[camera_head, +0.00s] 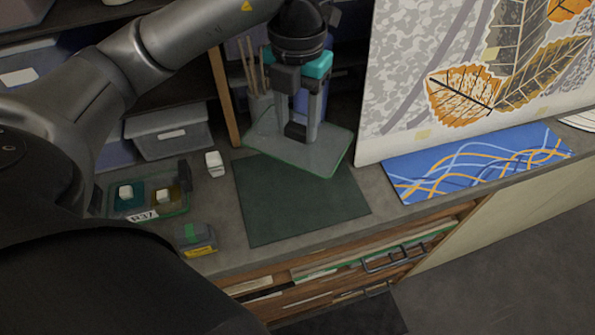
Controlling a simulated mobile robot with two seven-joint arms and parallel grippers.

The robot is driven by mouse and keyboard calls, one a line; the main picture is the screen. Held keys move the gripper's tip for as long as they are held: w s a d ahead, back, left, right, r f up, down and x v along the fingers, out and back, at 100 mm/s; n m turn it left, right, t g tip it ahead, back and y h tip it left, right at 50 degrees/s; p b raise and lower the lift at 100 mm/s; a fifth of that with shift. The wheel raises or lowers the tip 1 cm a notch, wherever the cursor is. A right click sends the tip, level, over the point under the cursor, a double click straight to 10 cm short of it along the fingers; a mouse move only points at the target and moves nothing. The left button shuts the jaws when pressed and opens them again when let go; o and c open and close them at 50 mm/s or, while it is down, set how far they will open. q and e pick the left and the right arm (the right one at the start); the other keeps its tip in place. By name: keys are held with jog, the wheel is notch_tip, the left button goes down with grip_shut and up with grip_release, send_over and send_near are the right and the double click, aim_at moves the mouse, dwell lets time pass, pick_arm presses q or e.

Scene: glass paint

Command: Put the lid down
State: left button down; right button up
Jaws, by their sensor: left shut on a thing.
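My left gripper (299,133) reaches down from the top of the head view. It is shut on the lid (322,158), a clear greyish panel with a green rim. The lid hangs under the fingers over the back of the dark green mat (300,205) and the counter behind it. I cannot tell whether the lid touches the counter. A clear open tray (165,211) labelled R37 stands on the counter to the left, with small pale blocks inside. My right gripper is not in view.
A small white block (214,164) and a grey box with a yellow label (196,241) stand left of the mat. A blue patterned mat (475,160) lies right, below a leaf-print panel (465,70). Most of the dark green mat is clear. Sticks in a pot (259,104) stand behind.

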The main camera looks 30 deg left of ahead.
pick_arm(q)
notch_tip(320, 180, down, 13)
dwell(0.4)
jog(key=shift+f+b, duration=0.15)
jog(key=shift+b, duration=0.25)
jog(key=shift+c, duration=1.7)
grip_release()
jog(key=shift+r, duration=0.25)
notch_tip(320, 180, up, 12)
jog(key=shift+f, duration=0.1)
